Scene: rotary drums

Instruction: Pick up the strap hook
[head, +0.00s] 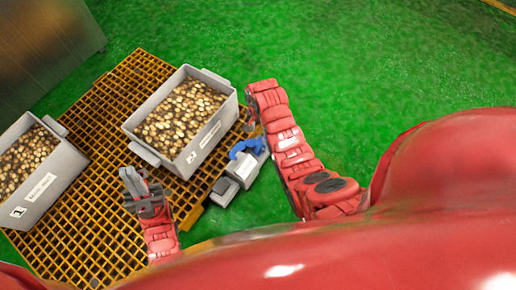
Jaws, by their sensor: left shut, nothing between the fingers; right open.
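I cannot make out a strap hook for certain. A small blue item (247,148) lies on a grey boxy object (242,169) at the right edge of the yellow grating, and its exact shape is too small to tell. My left gripper (132,176) is shut and empty, in front of the middle crate and over the grating. My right arm reaches up right of the crate and bends at its far end. The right gripper (249,126) shows only as a small dark part near the crate's right side, open, just above the blue item.
A grey crate (211,142) full of brownish round pieces stands on the yellow grating (92,215). A similar crate (50,195) stands at the left. A metal cabinet (45,40) is at the upper left. The green floor (330,50) is clear at the upper right.

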